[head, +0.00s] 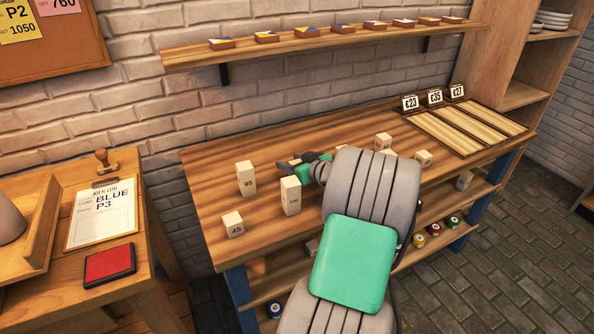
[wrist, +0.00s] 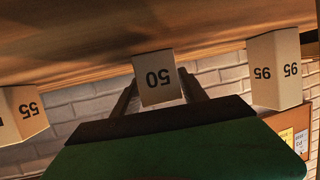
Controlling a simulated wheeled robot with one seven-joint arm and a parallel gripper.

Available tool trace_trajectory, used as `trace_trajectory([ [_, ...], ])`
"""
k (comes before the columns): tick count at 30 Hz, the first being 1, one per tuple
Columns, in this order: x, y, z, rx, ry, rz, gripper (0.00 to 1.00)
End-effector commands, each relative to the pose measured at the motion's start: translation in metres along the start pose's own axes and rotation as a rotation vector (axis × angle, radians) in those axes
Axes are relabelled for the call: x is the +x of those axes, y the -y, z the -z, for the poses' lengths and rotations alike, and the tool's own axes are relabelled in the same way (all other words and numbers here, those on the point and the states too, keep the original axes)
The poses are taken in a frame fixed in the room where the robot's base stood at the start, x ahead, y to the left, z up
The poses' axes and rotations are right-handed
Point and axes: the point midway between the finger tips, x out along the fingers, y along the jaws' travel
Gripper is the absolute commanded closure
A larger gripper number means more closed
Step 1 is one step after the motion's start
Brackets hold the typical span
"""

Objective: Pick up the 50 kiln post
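The 50 kiln post (wrist: 158,78) is a pale block with a black number, inverted in the wrist view. It shows between the two dark fingers of my gripper (wrist: 160,88). The fingers lie close along both its sides; I cannot tell if they touch it. In the head view my gripper (head: 289,165) is low over the bench, pointing left, its fingers small and dark. I cannot make out the 50 post there.
The 95 post (head: 245,178), a tall post (head: 291,195) and the 45 post (head: 233,224) stand on the bench (head: 222,160) near my gripper. The 55 post (wrist: 22,112) shows in the wrist view. More posts (head: 423,157) stand to the right, beside my arm.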

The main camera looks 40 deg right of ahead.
Motion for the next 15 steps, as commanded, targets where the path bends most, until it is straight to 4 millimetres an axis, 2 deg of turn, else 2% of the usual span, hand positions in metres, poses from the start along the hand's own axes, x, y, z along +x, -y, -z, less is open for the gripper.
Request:
trace_trajectory([
  [2, -0.0001, 0.0, -0.0001, 0.0, 0.0, 0.0, 0.57],
  [15, -0.0001, 0.0001, -0.0004, 0.0, 0.001, 0.0, 0.93],
])
